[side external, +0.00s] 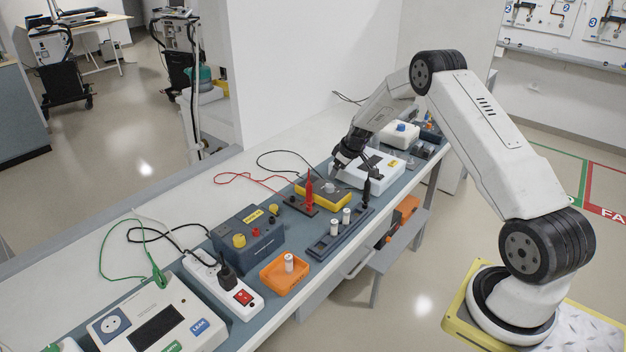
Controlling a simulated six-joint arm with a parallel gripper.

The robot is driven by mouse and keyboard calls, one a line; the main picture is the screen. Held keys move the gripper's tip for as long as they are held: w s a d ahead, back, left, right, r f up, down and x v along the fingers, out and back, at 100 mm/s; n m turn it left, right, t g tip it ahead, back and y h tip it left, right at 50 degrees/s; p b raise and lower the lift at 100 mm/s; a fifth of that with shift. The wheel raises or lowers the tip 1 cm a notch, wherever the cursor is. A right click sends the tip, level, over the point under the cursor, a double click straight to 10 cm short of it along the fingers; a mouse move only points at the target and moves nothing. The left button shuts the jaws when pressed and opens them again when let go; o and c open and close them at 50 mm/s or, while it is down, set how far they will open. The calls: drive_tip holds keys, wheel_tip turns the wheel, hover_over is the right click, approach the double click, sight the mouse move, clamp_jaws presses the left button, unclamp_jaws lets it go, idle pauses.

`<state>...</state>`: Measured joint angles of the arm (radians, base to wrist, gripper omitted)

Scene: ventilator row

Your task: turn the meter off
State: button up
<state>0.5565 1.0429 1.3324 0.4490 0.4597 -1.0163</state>
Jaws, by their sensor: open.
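The meter looks to be the yellow-cased unit (322,194) lying on the bench mat near the middle of the bench. A pale round dial shows on its top, but its pointer setting is too small to read. My gripper (341,167) is open and empty, pointing down just behind the meter in the picture, by the left edge of a white box (370,173). I cannot tell how high its fingertips are or whether they touch anything. The red probe (309,192) and the black probe (366,191) stand upright on either side of the meter.
In front are a dark battery rack (340,234), a grey-blue supply box (248,236), an orange tray (286,271), a power strip (222,286) and a large tester (158,318). Red and black leads loop over the clear white bench strip behind.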

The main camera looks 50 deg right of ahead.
sight(329, 186)
drive_tip(key=shift+a+m, duration=0.1)
drive_tip(key=shift+m, duration=0.3)
drive_tip(key=shift+w+a+m+h, duration=0.15)
drive_tip(key=shift+a+m+h, duration=0.2)
drive_tip(key=shift+m, duration=0.55)
drive_tip(key=shift+w+a+m+h, duration=0.15)
drive_tip(key=shift+m+h, duration=0.3)
drive_tip(key=shift+m, duration=0.45)
drive_tip(key=shift+f, duration=0.1)
drive_tip(key=shift+x, duration=3.75)
drive_tip(key=shift+s+f, duration=0.1)
drive_tip(key=shift+s, duration=0.05)
clamp_jaws()
